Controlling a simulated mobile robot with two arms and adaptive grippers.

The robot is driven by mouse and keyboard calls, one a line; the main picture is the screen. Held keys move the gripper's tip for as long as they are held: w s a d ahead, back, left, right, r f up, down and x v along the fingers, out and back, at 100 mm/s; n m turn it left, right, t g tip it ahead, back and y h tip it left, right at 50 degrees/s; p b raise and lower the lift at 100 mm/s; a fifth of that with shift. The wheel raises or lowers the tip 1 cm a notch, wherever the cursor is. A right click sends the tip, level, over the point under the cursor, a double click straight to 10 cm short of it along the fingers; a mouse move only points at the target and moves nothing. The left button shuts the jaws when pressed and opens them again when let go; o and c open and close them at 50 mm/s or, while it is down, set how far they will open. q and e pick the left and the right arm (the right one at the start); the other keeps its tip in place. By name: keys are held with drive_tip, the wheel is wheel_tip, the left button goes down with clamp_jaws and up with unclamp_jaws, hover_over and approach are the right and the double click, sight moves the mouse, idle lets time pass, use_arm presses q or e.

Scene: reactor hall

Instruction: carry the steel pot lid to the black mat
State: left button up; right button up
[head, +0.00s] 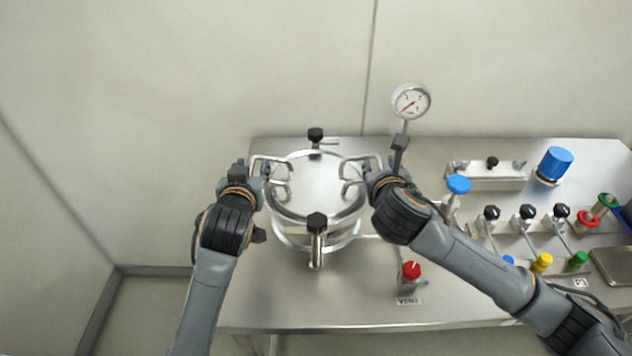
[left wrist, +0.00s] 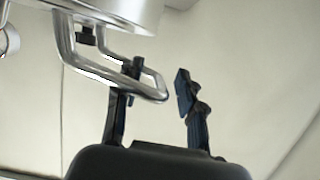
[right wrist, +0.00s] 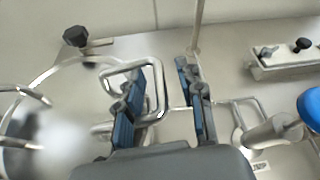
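The shiny round steel pot lid (head: 318,180) sits on the steel pot (head: 290,238) on the bench, with bar handles at its left and right. My left gripper (head: 265,175) is at the left handle. In the left wrist view its fingers (left wrist: 160,75) stand apart, with the handle's end (left wrist: 150,92) showing between them. My right gripper (head: 366,174) is at the right handle. In the right wrist view its fingers (right wrist: 158,75) are apart, with the handle's outer bar (right wrist: 160,95) between them. I see no black mat in any view.
Black-knobbed clamps stand at the pot's back (head: 315,134) and front (head: 317,223). A pressure gauge (head: 411,101), a blue-capped valve (head: 458,185) and a red vent knob (head: 411,271) stand right of the pot. Several more valves fill the bench's right side. The bench's front left is clear.

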use_arm(q)
clamp_jaws()
use_arm(e)
clamp_jaws()
drive_tip(key=shift+d, duration=0.1)
